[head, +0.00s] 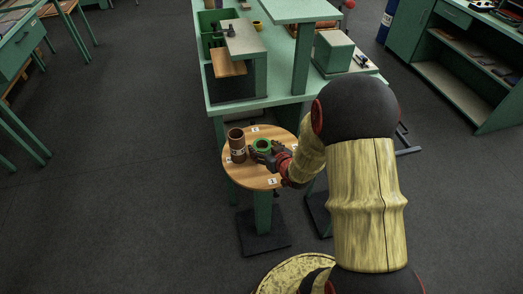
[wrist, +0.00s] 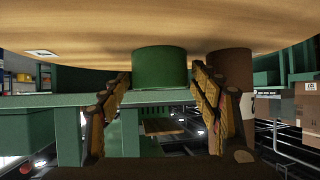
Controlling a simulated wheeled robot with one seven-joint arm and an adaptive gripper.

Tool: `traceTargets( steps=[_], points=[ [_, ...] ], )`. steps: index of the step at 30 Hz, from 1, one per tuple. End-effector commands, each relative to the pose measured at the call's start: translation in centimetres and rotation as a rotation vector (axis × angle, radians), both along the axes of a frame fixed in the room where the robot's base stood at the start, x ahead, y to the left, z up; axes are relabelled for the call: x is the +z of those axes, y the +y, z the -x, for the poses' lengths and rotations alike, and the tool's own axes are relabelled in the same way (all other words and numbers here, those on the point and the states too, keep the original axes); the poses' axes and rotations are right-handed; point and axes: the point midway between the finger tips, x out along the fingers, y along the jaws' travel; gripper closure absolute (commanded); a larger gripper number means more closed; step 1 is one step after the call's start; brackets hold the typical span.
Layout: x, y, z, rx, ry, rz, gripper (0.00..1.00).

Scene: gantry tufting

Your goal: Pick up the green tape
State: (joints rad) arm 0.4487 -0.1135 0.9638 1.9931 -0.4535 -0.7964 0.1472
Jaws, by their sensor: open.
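The green tape (head: 262,145) is a short ring standing on the round wooden table top (head: 264,178). In the wrist view, which looks upside down, the green tape (wrist: 160,67) sits centred between my fingertips. My gripper (head: 266,154) is open at the tape's near right side, low over the table. In the wrist view the fingers of my gripper (wrist: 161,80) lie to either side of the tape, with narrow gaps visible. Whether they touch it I cannot tell. The gripper hides part of the tape in the head view.
A brown cylinder (head: 237,146) stands upright just left of the tape; it also shows behind one finger in the wrist view (wrist: 231,64). Small white labels (head: 272,182) lie on the table top. A green workbench (head: 285,92) stands behind.

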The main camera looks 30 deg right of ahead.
Motion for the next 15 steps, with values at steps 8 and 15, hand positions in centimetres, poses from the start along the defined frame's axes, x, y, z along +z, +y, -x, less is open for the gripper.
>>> traceTargets(
  steps=[8,15],
  points=[
    [-0.9,-0.1,-1.8,0.000,-0.001,0.001,0.37],
    [-0.9,-0.1,-1.8,0.000,0.000,0.000,0.42]
  ],
)
